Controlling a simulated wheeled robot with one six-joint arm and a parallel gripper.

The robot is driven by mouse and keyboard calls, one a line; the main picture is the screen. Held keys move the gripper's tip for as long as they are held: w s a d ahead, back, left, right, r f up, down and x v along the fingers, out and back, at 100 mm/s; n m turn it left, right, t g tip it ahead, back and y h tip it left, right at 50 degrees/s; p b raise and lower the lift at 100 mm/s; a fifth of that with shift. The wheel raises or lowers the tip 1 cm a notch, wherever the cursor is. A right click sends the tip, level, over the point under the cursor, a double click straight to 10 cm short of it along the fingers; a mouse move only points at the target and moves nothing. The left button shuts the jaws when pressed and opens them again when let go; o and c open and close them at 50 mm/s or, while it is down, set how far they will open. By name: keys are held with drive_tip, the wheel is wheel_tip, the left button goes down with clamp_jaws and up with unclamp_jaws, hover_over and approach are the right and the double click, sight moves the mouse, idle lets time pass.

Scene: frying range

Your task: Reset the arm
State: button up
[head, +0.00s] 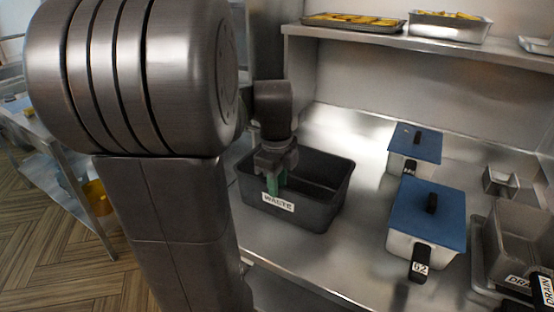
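My gripper (276,178) points down at the near left part of the dark grey bin labelled WASTE (322,220). Its green tips are at or just above the near rim; I cannot tell whether they touch it. The gap between the fingers is not clear, and I see nothing held. My arm fills the left of the head view and hides part of the counter.
Two containers with blue lids, one at the back (428,146) and one in front (448,212), stand right of the bin. A DRAIN container (520,240) is at far right. A shelf (420,48) with trays of yellow food runs above. Bare counter (358,240) lies between.

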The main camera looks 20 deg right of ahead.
wheel_tip(320, 180, up, 8)
hover_over(278, 208)
drive_tip(key=shift+s+a+f, duration=0.2)
drive_tip(key=shift+s+a, duration=0.05)
drive_tip(key=f, duration=1.3)
drive_tip(key=shift+w+d+f, duration=0.25)
drive_tip(key=shift+d+f, duration=0.05)
drive_tip(key=shift+f, duration=0.05)
drive_tip(key=shift+r, duration=0.3)
drive_tip(key=shift+r+b, duration=0.1)
drive_tip(key=shift+b, duration=0.2)
